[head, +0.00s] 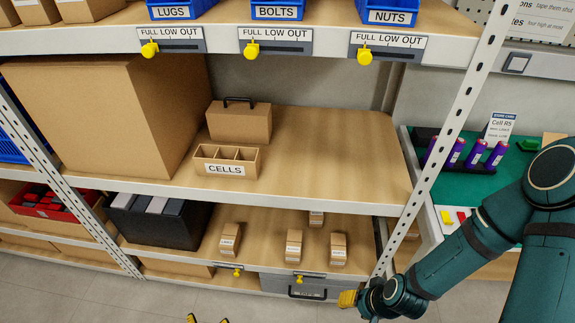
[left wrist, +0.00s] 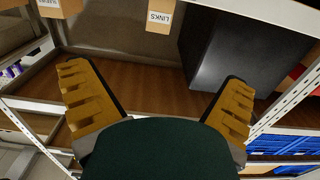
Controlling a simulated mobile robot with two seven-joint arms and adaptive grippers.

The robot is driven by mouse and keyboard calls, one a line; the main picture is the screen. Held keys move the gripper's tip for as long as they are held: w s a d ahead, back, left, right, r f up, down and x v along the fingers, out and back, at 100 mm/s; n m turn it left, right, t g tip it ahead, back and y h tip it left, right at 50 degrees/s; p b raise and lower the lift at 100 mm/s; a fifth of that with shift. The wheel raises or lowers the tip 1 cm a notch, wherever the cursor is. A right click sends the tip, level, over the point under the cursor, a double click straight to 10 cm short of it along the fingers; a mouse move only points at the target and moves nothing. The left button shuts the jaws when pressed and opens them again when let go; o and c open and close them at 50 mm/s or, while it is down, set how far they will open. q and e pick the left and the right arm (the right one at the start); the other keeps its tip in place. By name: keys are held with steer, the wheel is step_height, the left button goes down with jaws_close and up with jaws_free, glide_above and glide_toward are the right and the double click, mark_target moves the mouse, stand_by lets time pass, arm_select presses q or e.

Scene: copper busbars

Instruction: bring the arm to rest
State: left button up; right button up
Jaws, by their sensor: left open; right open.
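My left gripper (head: 208,320) shows only as two yellow fingertips at the bottom edge of the head view, in front of the lower shelf. In the left wrist view my left gripper (left wrist: 155,74) is open, with its fingers wide apart and nothing between them. My right arm (head: 465,250) comes in from the right of the head view, reaching down and left. My right gripper (head: 348,298) is at its end, seen side-on near the rack's right post. It is open, and no held object shows.
The rack's lower shelf (head: 270,225) bears small cartons (head: 293,246) and a black bin (head: 158,220). The middle shelf (head: 330,150) has a big carton (head: 110,120) and a CELLS tray (head: 226,163). A green-topped bench (head: 470,187) with purple cells stands at right, behind my right arm.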

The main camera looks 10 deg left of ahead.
arm_select(q)
steer(key=w+d+r+g+h, duration=0.25)
steer(key=w+r, duration=0.25)
steer(key=w, duration=0.4)
steer(key=w+d+r+g+h, duration=0.1)
steer(key=w+d+r+g, duration=0.35)
steer(key=w, duration=0.35)
steer(key=s+d+r+g+h, duration=0.25)
steer(key=d+r+g, duration=0.25)
steer(key=d+r, duration=0.75)
steer(key=s+d+r+g, duration=0.4)
steer(key=s+d+r, duration=0.1)
steer(key=s+r, duration=0.4)
steer(key=shift+s+d+r, duration=0.2)
steer(key=shift+s+r, duration=0.05)
steer(key=shift+s, duration=0.55)
arm_select(e)
steer(key=shift+w, duration=0.25)
